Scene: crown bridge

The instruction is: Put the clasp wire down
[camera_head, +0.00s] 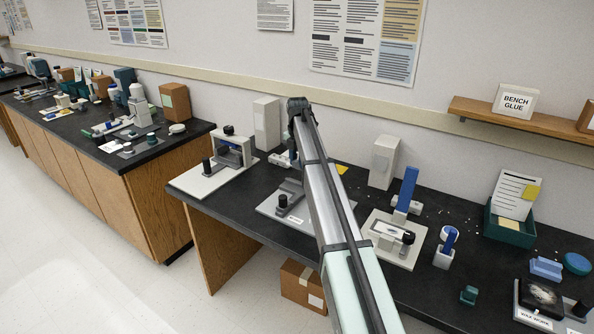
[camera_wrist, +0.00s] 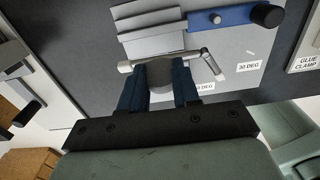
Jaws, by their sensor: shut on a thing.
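In the wrist view my gripper (camera_wrist: 159,75) has its two dark blue fingers closed on a grey, rounded grip piece. A thin metal wire (camera_wrist: 203,51) runs across just beyond the fingertips, with a pale thick end at the left and a bent end at the right; I take it as the clasp wire. It is over a grey plate (camera_wrist: 235,84) with a stepped metal block (camera_wrist: 150,30) and a blue bar (camera_wrist: 237,15). Whether the wire touches the plate or block is unclear. In the head view my arm hides the gripper and wire.
The plate (camera_head: 269,207) also shows in the head view, partly behind my arm. A white fixture (camera_head: 231,152) stands left on the black bench. A white-based station (camera_head: 383,249) with a blue upright is at right. A "glue clamp" label (camera_wrist: 309,63) is at the wrist view's right.

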